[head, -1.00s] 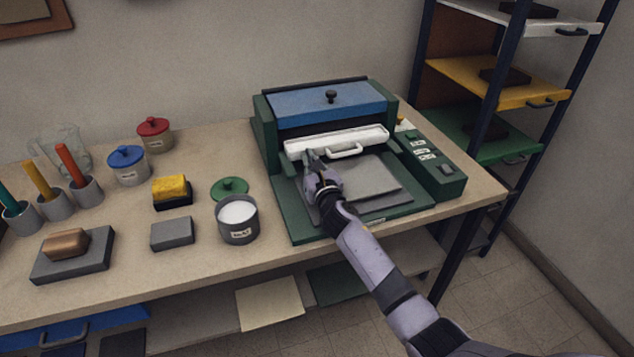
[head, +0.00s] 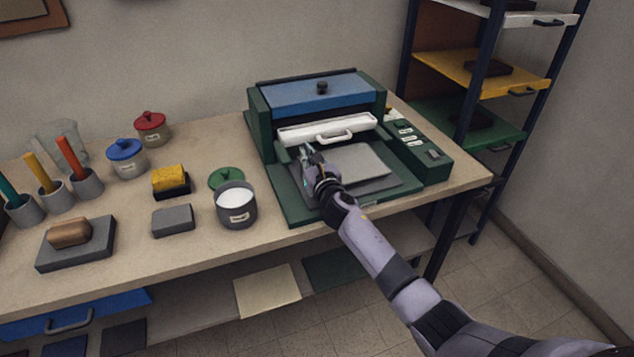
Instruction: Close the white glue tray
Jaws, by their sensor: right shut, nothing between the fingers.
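The white glue tray (head: 300,131) is a long white drawer front with a handle (head: 336,138), set in the green machine (head: 262,130) below its blue lid (head: 322,101). My right gripper (head: 305,150) is shut and empty, just in front of the tray's lower left part. Whether its tips touch the tray cannot be told. Its arm comes in from the lower right, over the machine's grey plate (head: 358,165). My left gripper is not in view.
Left of the machine stand an open grey pot (head: 237,213) of white stuff, a green lid (head: 226,177), a grey block (head: 173,221) and a yellow sponge (head: 170,179). A control panel (head: 424,148) lies at the machine's right. A shelf rack (head: 482,75) stands behind right.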

